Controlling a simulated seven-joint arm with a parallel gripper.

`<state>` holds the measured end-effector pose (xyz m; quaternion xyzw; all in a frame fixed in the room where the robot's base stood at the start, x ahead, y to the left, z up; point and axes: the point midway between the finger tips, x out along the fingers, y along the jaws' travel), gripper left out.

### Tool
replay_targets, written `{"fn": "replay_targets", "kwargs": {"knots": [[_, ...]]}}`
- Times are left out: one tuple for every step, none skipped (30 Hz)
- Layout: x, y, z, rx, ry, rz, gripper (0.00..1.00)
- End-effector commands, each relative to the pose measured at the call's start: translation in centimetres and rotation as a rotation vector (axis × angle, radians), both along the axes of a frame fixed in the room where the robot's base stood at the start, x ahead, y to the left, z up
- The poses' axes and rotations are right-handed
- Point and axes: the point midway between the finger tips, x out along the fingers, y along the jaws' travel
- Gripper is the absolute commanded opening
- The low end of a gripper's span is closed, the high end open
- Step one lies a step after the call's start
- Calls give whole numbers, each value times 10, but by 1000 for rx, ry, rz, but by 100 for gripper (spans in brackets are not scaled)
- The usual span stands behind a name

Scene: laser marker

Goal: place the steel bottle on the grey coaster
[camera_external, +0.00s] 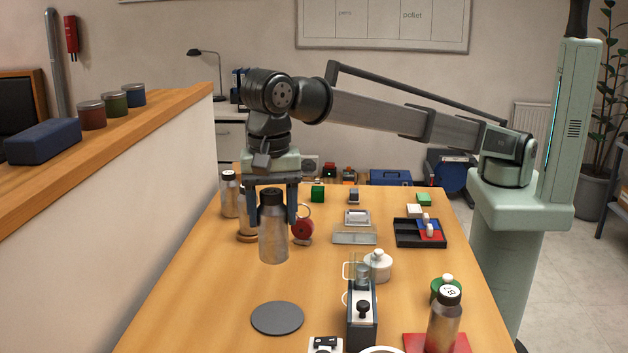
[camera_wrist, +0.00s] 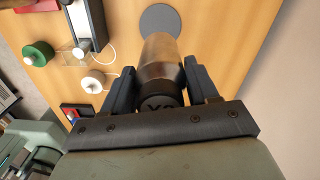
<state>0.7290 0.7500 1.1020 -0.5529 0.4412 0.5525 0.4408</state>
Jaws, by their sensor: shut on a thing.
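A steel bottle (camera_external: 273,238) with a dark cap hangs upright in my gripper (camera_external: 272,207). The two fingers are shut around its upper part, and its base looks clear of the table. The grey coaster (camera_external: 277,318) lies flat and bare on the table, nearer the camera than the bottle. In the wrist view my gripper (camera_wrist: 158,88) holds the bottle (camera_wrist: 162,62) from both sides. There the coaster (camera_wrist: 160,18) shows just beyond the bottle's far end, partly covered by it.
Another steel bottle (camera_external: 444,325) stands on a red mat (camera_external: 462,344) at the front right. More bottles (camera_external: 229,196) stand behind the held one, at the left. A dark device (camera_external: 362,315) stands right of the coaster. The table left of the coaster is clear.

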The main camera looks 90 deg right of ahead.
Motion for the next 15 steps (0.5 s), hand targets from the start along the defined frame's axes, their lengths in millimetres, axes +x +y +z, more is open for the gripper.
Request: {"fn": "replay_targets", "kwargs": {"knots": [[-1,-3,-8,0,0,-1,25],[-1,-3,-12,0,0,-1,25],[-1,-3,-18,0,0,0,25],[-1,-2,-23,0,0,0,25],[-1,-2,-26,0,0,0,25],[-1,-2,-30,0,0,0,25],[0,-2,-32,0,0,0,25],[0,-2,-34,0,0,0,25],[0,-2,-37,0,0,0,25],[0,-2,-40,0,0,0,25],[0,-3,-43,0,-1,0,25],[0,-3,-47,0,-1,0,25],[0,-3,-51,0,-1,0,25],[-1,-3,-56,0,-1,0,25],[-1,-3,-62,0,0,0,25]]}}
